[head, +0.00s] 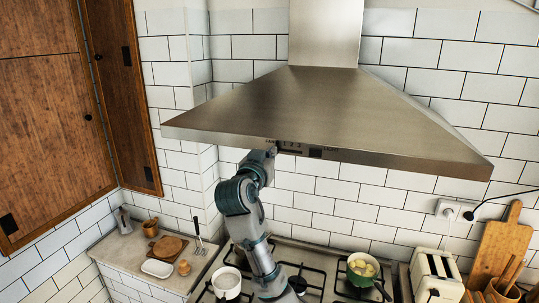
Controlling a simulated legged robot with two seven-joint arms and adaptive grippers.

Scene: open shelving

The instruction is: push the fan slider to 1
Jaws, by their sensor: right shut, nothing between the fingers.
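The steel range hood (330,105) spans the upper middle of the head view. Its front edge carries a small control strip (290,147) with tiny number marks and a dark patch at its right. My right gripper (272,150) is shut and empty, raised to the hood's front edge at the left end of the strip. It covers part of that end, so the fan slider and its setting cannot be made out. I cannot tell whether the fingertips touch the strip. My left gripper is out of view.
Below is a gas stove with a white pot (227,282) and a green pot of food (362,268). A toaster (436,277) and cutting board (502,245) stand right. Wooden cabinets (50,120) are left. The space right of my gripper under the hood is clear.

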